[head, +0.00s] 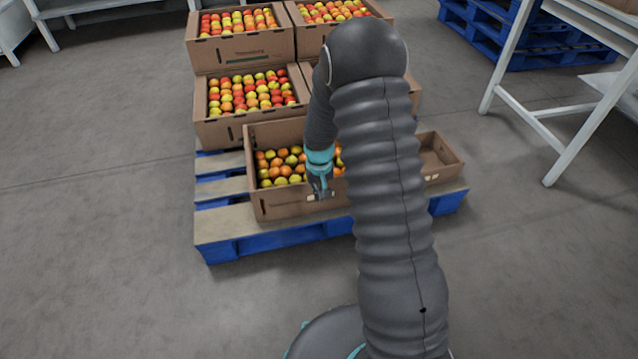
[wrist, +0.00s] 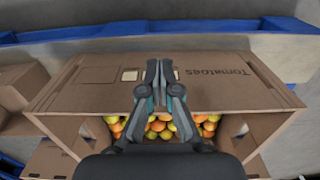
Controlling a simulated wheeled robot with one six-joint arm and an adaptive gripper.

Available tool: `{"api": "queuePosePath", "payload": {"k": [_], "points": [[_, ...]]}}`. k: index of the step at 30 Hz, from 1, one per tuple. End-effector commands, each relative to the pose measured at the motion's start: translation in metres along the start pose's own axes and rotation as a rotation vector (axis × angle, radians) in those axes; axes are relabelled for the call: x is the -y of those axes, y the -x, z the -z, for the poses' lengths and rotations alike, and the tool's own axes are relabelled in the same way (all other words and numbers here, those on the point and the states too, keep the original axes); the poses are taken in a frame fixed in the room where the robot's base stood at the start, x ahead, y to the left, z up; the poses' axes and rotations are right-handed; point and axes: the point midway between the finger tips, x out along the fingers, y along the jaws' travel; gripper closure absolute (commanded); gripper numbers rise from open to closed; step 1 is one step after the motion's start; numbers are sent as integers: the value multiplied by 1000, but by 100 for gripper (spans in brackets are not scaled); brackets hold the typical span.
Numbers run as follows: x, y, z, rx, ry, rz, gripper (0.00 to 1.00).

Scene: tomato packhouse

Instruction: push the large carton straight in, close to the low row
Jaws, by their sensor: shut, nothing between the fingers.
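The large carton (head: 283,205) is brown and open-topped, holds orange and yellow-green tomatoes, and stands at the front of the pallet. Its printed front wall also shows in the wrist view (wrist: 210,88). The low row behind has a carton (head: 222,130) full of red and yellow tomatoes, with another mostly hidden by my arm. Any gap between the large carton and that row cannot be made out. My gripper (head: 318,194) is shut and empty, fingers together at the large carton's front wall, also in the wrist view (wrist: 153,68). Whether it touches is unclear.
The pallet (head: 225,220) has blue blocks and bare slats left of the carton. A smaller empty carton (head: 445,155) stands to the right. Taller stacked cartons (head: 240,50) rise behind. A white rack (head: 560,110) stands at the right. The floor in front is clear.

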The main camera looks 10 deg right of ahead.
Motion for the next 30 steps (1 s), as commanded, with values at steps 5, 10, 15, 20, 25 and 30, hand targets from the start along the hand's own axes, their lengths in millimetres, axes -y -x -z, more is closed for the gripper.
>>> {"api": "queuePosePath", "payload": {"k": [5, 10, 15, 20, 25, 30], "points": [[0, -26, 6, -2, 0, 0, 100], [0, -25, 29, -2, 0, 0, 100], [0, -25, 39, -1, 0, 0, 100], [0, -25, 40, 0, 0, 0, 100], [0, -25, 40, 0, 0, 0, 100], [0, -26, 48, -3, 0, 0, 100]]}}
